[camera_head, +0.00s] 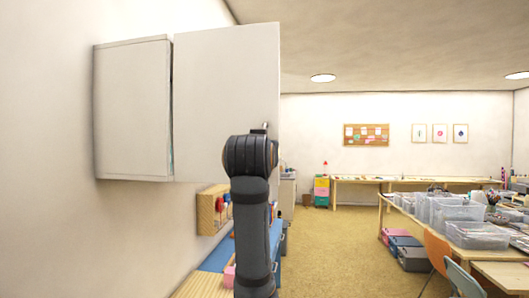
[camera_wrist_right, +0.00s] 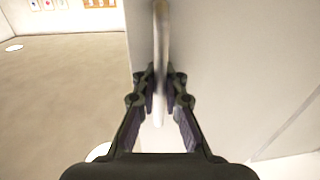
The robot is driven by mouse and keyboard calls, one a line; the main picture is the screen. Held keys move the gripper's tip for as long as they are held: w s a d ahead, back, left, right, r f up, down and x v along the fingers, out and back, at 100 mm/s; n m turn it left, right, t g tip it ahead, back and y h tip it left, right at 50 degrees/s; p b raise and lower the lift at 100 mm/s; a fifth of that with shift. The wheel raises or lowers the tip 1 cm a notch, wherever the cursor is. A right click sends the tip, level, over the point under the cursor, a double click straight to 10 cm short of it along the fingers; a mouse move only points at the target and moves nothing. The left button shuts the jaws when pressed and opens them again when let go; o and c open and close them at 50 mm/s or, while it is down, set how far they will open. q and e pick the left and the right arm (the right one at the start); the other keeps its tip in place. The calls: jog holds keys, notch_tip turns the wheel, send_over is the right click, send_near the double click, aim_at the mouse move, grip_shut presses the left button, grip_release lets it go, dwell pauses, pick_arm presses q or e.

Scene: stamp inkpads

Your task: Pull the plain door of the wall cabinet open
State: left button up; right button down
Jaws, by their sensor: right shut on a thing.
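The pale wall cabinet (camera_head: 132,110) hangs on the left wall. Its plain door (camera_head: 222,85) stands swung out from the cabinet front, its flat face toward the head camera, with a narrow dark gap along the hinge side. My right gripper (camera_wrist_right: 160,88) is shut on the door's upright bar handle (camera_wrist_right: 161,45), which runs between its fingers in the right wrist view. In the head view my right wrist covers the fingers at the door's lower right; only a small tip of the handle shows above it. The cabinet inside is mostly hidden. My left gripper is not in view.
Below the door are a small wooden wall shelf (camera_head: 212,210) and a blue-topped counter (camera_head: 217,256). Tables with clear bins (camera_head: 475,235) and an orange chair (camera_head: 437,250) stand at the right. The floor (camera_head: 335,250) between is free.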

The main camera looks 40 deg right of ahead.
jog(key=c, duration=1.7)
grip_release()
jog(key=shift+r, duration=0.1)
jog(key=v, duration=1.2)
jog(key=shift+s+a, duration=0.1)
